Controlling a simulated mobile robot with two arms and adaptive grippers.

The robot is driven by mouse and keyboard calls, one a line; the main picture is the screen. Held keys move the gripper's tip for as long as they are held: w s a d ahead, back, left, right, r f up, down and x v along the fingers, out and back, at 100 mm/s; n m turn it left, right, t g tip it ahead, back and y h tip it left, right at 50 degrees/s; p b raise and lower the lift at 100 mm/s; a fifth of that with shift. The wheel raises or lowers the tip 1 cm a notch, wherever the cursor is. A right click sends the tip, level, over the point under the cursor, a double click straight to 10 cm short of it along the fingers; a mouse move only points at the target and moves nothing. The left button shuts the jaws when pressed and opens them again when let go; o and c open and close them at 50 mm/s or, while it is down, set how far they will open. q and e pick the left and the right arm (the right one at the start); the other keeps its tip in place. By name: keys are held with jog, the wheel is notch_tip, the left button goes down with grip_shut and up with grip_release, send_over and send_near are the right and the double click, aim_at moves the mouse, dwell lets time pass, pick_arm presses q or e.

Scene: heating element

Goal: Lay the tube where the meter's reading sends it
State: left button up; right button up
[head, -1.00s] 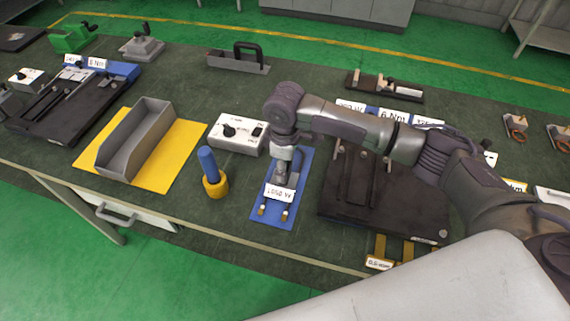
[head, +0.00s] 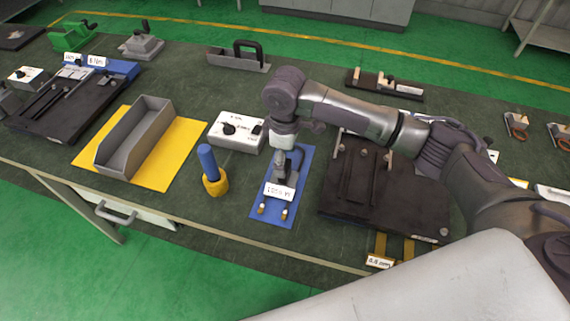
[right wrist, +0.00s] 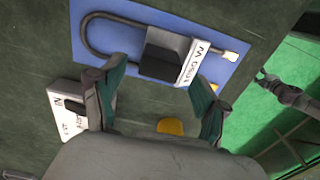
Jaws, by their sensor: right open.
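A grey U-shaped tube (right wrist: 84,36) lies on a blue mat (head: 257,208). A dark block (right wrist: 164,52) with a white label (right wrist: 197,62) sits across it, and its brass-and-white ends point to the near side in the head view. My right gripper (right wrist: 160,88) is open and empty above the mat, its green-padded fingers apart; in the head view its wrist hides part of the mat's far end. A white box with a black knob (head: 237,131), perhaps the meter, stands left of the mat; I cannot read it. My left gripper is not in view.
Left of the mat stand a blue rod in a yellow holder (head: 215,184) and a grey open tray (head: 112,160) on a yellow mat (head: 186,148). Black slotted fixtures stand at right (head: 400,205) and far left (head: 60,115). The bench's near edge is close to the blue mat.

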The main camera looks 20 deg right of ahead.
notch_tip(320, 180, up, 9)
jog(key=b, duration=0.1)
dwell(0.7)
